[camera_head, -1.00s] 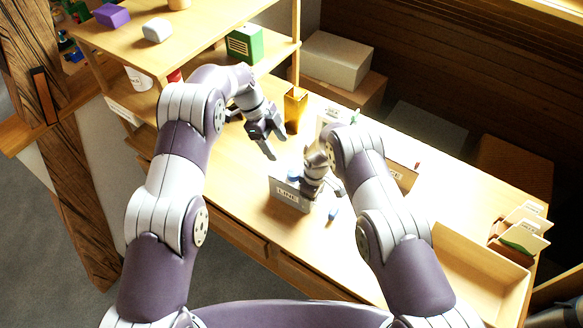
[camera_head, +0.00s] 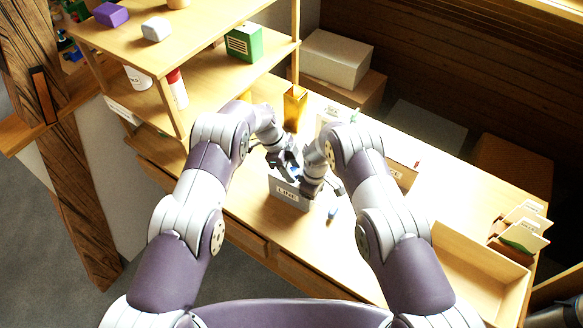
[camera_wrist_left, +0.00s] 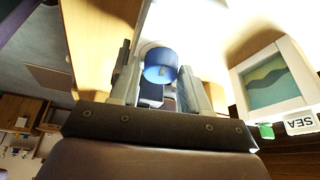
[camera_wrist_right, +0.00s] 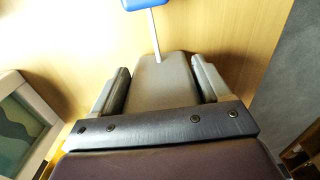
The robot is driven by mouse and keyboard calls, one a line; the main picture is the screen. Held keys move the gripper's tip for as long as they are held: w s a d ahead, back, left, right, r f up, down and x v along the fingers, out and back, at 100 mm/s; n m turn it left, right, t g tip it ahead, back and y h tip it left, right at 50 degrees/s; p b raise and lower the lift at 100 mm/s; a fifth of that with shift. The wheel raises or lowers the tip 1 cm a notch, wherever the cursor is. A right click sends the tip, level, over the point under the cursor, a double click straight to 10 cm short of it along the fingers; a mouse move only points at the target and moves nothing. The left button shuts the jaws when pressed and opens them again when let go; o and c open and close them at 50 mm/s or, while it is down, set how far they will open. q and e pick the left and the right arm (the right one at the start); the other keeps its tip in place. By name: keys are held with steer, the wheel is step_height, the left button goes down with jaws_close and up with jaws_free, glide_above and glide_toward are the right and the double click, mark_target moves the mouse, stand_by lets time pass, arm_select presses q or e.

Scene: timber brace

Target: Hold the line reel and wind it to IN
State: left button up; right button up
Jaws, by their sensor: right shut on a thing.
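The line reel (camera_head: 290,196) is a grey body with a LINE label, standing on the desk in the head view. My right gripper (camera_head: 318,188) is shut on its grey body, which also shows between the fingers in the right wrist view (camera_wrist_right: 163,88). A blue round knob (camera_wrist_left: 160,66) shows between the spread fingers of my left gripper (camera_wrist_left: 162,85), with small gaps visible beside it. In the head view my left gripper (camera_head: 288,168) is just above the reel, close to the right one, and partly hides the knob. Any IN marking is not readable.
A small blue piece (camera_head: 332,212) lies on the desk right of the reel. A framed sea picture (camera_wrist_left: 272,80) stands near my left gripper. An amber container (camera_head: 294,108) is behind. A shelf is at left and an open wooden tray (camera_head: 480,262) at right.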

arm_select(q)
steer(key=c, duration=0.6)
steer(key=shift+o, duration=0.2)
steer(key=shift+w+m+g, duration=0.1)
steer(key=shift+m+g, duration=0.4)
steer(key=shift+m, duration=1.1)
steer(key=o, duration=1)
steer(key=shift+o, duration=0.2)
steer(key=v, duration=1.2)
steer(key=shift+d, duration=0.3)
steer(key=shift+r, duration=0.1)
